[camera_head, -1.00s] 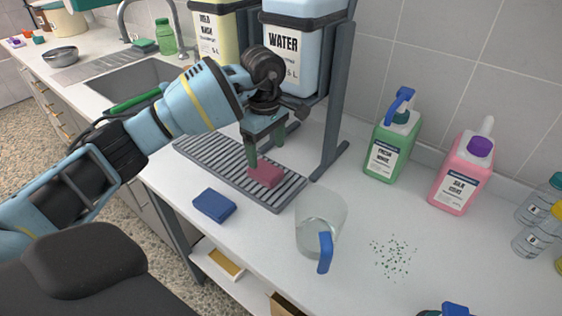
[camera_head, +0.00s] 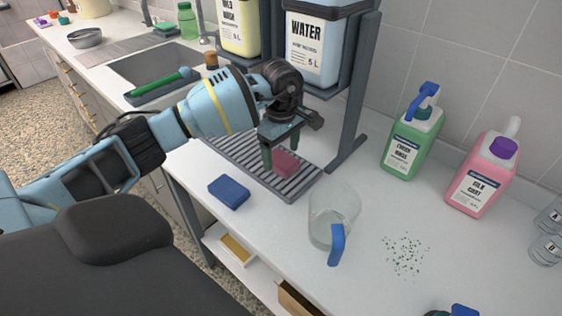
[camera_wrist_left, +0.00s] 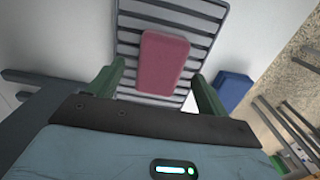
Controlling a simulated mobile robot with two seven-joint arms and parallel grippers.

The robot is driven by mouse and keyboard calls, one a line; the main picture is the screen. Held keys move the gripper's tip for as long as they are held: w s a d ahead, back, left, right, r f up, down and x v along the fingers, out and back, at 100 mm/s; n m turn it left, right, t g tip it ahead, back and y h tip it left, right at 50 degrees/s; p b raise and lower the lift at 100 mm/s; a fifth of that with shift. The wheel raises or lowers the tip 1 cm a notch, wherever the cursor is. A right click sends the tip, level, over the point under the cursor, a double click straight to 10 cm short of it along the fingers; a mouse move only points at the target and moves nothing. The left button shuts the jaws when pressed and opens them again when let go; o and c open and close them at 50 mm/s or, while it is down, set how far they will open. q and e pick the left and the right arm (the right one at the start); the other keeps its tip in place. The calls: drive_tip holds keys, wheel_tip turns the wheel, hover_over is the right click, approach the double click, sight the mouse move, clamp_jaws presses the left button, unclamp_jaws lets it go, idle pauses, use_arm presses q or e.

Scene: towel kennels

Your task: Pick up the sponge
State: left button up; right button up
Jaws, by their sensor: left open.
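A pink sponge (camera_head: 284,163) lies on the slatted grey drying rack (camera_head: 236,148) on the counter. In the left wrist view the pink sponge (camera_wrist_left: 163,63) lies on the slats, ahead of and between my fingers. My left gripper (camera_head: 281,156) is open, pointing down over the rack, with its green fingers at the sponge. In the left wrist view the left gripper's fingers (camera_wrist_left: 160,88) stand apart on either side, with no visible contact. A blue sponge (camera_head: 229,192) lies on the counter in front of the rack; it also shows in the left wrist view (camera_wrist_left: 232,90). My right gripper is out of view.
A clear jug (camera_head: 333,215) with a blue handle stands right of the rack. A dark stand (camera_head: 352,120) holds the water container (camera_head: 318,48) behind it. Green (camera_head: 408,145) and pink (camera_head: 482,180) bottles stand at the back right. Green specks (camera_head: 404,254) lie on the counter.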

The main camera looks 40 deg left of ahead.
use_arm(q)
drive_tip(key=shift+f, duration=1.15)
drive_tip(key=c, duration=1)
drive_tip(key=shift+c, duration=0.2)
drive_tip(key=shift+r, duration=0.2)
drive_tip(key=shift+r, duration=0.6)
wheel_tip(320, 180, up, 2)
drive_tip(key=shift+s+r, duration=0.1)
drive_tip(key=shift+s, duration=0.05)
drive_tip(key=s, duration=0.6)
drive_tip(key=s+a+b, duration=0.1)
drive_tip(key=s, duration=1)
drive_tip(key=shift+s+a, duration=0.2)
drive_tip(key=shift+s, duration=0.15)
